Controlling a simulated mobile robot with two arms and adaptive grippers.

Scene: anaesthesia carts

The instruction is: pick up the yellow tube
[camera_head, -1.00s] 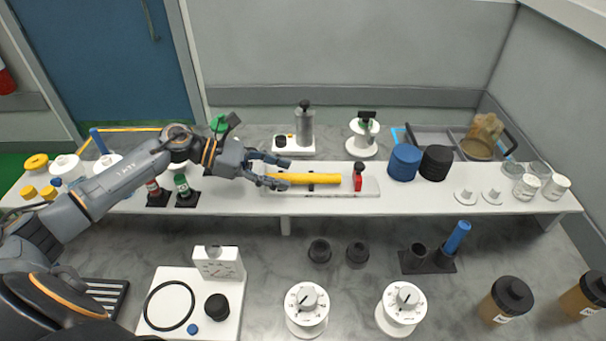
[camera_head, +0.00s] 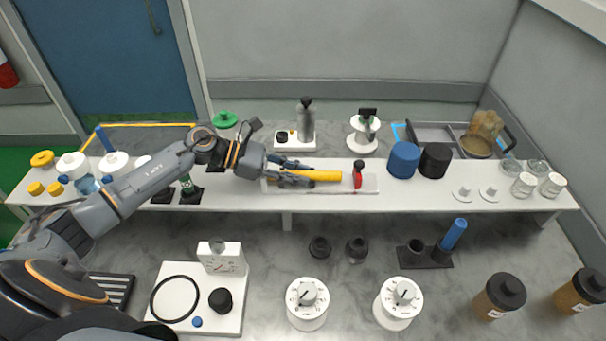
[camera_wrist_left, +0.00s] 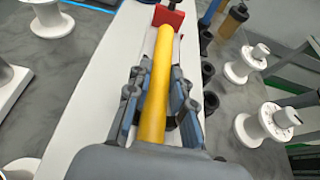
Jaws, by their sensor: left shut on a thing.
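The yellow tube (camera_head: 322,176) lies lengthwise on a white holder on the raised white shelf, its right end close to a red clamp (camera_head: 358,174). My left gripper (camera_head: 306,177) is shut on the tube's left part. In the left wrist view, the tube (camera_wrist_left: 157,90) runs between the two blue-grey fingers (camera_wrist_left: 156,107) and points at the red clamp (camera_wrist_left: 168,16). The tube's near end is hidden by the gripper. I cannot tell whether the tube is clear of its holder. My right gripper is not in view.
On the shelf (camera_head: 450,200), blue (camera_head: 403,160) and black (camera_head: 436,160) cylinders stand right of the clamp. A grey bottle (camera_head: 305,120) and a white spool (camera_head: 364,132) stand behind. White dials (camera_head: 307,303) and brown jars (camera_head: 499,296) stand on the lower counter.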

